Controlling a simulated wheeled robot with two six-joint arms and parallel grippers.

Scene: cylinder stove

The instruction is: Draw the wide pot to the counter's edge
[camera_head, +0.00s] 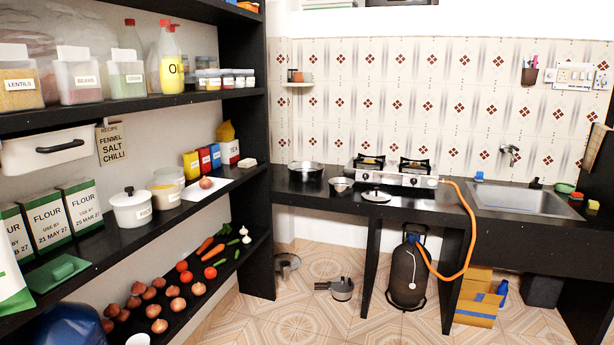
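A wide, shallow metal pot (306,176) with a dark inside sits on the left end of the black counter (296,196), near the shelf unit. A smaller metal pot (341,185) stands to its right, closer to the counter's front edge. Neither of my grippers is in view, and nothing is touching the wide pot.
A lid (376,196) lies by the front edge, before the two-burner stove (398,178). An orange hose (470,225) runs down to a dark gas cylinder (407,275). A black shelf unit (233,110) stands left. The tiled floor has pans by the counter.

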